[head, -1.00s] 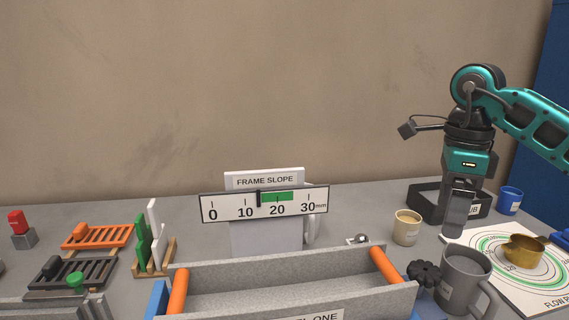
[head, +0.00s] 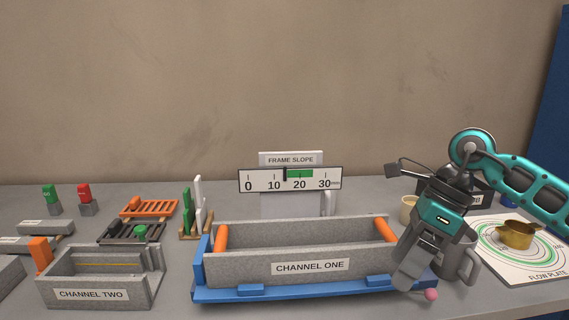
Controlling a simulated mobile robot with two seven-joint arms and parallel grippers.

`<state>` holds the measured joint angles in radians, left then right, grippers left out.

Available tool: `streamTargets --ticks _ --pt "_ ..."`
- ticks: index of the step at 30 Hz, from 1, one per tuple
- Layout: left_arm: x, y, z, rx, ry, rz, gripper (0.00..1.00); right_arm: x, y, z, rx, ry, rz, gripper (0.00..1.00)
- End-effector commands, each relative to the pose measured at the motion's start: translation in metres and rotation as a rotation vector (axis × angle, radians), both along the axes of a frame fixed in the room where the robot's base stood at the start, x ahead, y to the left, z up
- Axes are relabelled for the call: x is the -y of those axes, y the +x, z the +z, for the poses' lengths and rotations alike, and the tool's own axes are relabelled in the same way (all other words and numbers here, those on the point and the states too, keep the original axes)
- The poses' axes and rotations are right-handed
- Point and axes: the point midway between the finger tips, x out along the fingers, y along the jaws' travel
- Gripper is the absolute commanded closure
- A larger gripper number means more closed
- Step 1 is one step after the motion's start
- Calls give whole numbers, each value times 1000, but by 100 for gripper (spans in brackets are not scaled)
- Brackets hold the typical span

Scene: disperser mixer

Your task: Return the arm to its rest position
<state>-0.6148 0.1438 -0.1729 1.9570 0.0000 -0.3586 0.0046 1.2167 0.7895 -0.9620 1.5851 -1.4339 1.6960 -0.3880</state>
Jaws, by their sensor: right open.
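My right arm (head: 520,188), teal and black, comes in from the right edge. Its gripper (head: 408,284) points down and slightly left, at the right end of the grey channel marked CHANNEL ONE (head: 347,262). The jaws are open, and I see nothing held between them. The gripper hides part of the channel's right end and part of the grey mug (head: 464,262) beside it. I cannot tell whether it touches either. My left gripper is out of view.
A blue frame (head: 310,290) carries CHANNEL ONE, with a pink ball (head: 431,294) at its right front corner. A brass cup (head: 516,234) stands on the flow plate (head: 548,268). A beige cup (head: 407,210) is behind the gripper. CHANNEL TWO (head: 95,293) sits front left.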

Motion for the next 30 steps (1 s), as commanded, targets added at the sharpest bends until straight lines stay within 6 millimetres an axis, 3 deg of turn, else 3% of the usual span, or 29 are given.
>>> streamTargets --ticks 3,7,10,14,18,22,26,30 --pt "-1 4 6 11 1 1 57 -59 -18 -19 -90 250 -7 12" --pt "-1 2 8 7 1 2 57 -121 -40 -22 -233 573 -85 12" --pt "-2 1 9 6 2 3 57 -154 -50 -14 -369 818 -197 12" --pt "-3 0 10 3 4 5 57 -175 -52 -3 -572 1111 -404 12" --pt "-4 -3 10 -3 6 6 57 -171 -39 -4 -812 1382 -702 12" --pt "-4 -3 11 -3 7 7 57 -148 -24 -28 -1043 1581 -1041 12" --pt "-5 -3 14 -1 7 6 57 -112 -20 -78 -1274 1713 -1436 12" --pt "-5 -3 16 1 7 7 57 -71 -42 -153 -1504 1768 -1910 12"
